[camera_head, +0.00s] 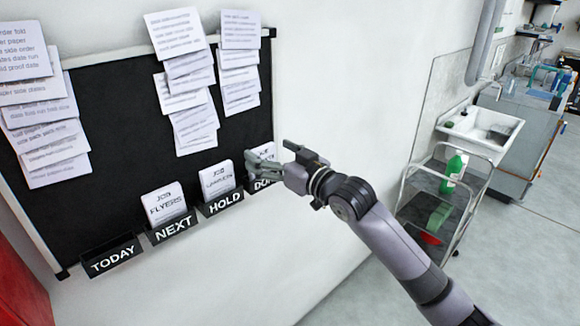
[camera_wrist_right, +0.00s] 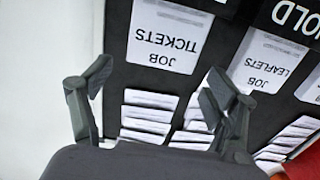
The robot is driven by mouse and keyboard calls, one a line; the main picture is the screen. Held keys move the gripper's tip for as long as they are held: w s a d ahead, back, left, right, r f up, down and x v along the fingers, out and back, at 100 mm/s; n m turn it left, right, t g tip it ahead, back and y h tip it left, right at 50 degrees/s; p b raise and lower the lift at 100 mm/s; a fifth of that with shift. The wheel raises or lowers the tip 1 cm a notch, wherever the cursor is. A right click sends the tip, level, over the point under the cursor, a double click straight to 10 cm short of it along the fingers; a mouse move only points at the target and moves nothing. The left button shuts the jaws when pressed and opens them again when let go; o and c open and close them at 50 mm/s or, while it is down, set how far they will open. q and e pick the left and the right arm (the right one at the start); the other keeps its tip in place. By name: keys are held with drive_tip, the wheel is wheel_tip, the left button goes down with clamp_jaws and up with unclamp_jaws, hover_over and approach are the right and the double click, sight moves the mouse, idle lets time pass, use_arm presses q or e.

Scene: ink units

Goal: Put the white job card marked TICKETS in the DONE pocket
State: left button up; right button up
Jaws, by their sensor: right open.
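The white job card marked TICKETS (camera_wrist_right: 168,36) shows upside down in the right wrist view, with its lower part in a dark pocket. In the head view a white card (camera_head: 265,151) stands in the DONE pocket (camera_head: 262,184), partly hidden by my right gripper. My right gripper (camera_head: 257,163) is open in front of that pocket. In the right wrist view its fingertips (camera_wrist_right: 160,74) are spread near the two sides of the TICKETS card's upper end, with nothing held between them. I cannot tell whether they touch it. My left gripper is not in view.
TODAY pocket (camera_head: 111,257) is empty. FLYERS card (camera_head: 164,203) stands in NEXT (camera_head: 172,228); LEAFLETS card (camera_head: 217,180) in HOLD (camera_head: 224,203). Paper sheets (camera_head: 178,32) hang on the black board (camera_head: 115,115) above. A trolley (camera_head: 405,211) stands to the right.

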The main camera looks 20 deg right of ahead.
drive_tip(key=b+v, duration=0.1)
drive_tip(key=v, duration=0.7)
drive_tip(key=shift+b, duration=0.3)
drive_tip(key=shift+d, duration=0.1)
